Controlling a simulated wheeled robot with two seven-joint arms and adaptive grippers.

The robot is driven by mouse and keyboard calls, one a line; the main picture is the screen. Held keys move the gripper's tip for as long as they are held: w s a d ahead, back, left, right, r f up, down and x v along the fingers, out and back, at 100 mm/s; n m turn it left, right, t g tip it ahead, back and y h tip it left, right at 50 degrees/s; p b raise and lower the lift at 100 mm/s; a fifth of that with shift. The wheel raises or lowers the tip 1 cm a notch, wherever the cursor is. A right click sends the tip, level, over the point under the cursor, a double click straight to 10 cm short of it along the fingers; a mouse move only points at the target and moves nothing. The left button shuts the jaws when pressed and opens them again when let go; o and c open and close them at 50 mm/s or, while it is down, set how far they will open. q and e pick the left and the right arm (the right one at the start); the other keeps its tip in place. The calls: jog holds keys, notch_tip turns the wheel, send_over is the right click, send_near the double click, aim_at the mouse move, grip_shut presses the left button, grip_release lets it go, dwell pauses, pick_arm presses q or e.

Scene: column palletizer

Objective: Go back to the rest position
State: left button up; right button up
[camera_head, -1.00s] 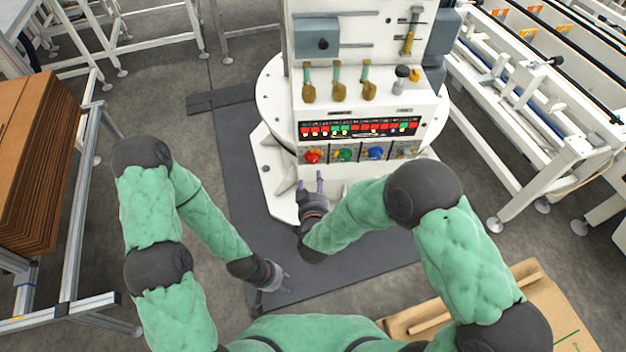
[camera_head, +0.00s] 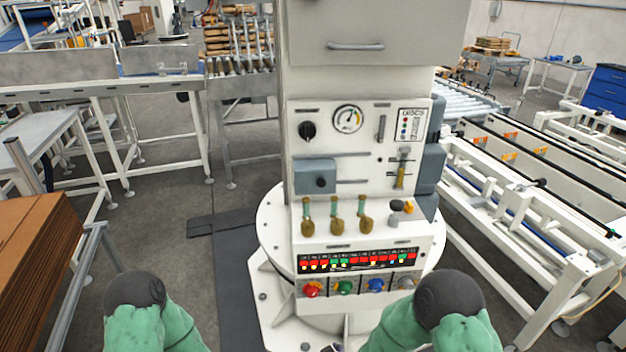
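My two green arms with dark joints enter at the bottom of the head view. My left gripper is below the picture edge and does not show. Only a small tip of my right gripper (camera_head: 332,348) shows at the bottom edge, in front of the white palletizer column (camera_head: 375,80); its opening cannot be seen.
A stack of brown cardboard (camera_head: 35,245) stands on a metal frame at the left. A white conveyor frame (camera_head: 520,210) runs along the right. A grey table (camera_head: 35,135) and rails (camera_head: 130,95) lie behind on the left. A dark mat (camera_head: 235,290) covers floor beside the column.

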jog(key=s+d+f+m+g+y, duration=0.1)
jog(key=s+f+g, duration=0.3)
jog(key=s, duration=0.5)
jog(key=s+d+f+m+g+y, duration=0.1)
jog(key=s+d+f+g, duration=0.3)
jog(key=s, duration=0.5)
jog(key=shift+p, duration=0.4)
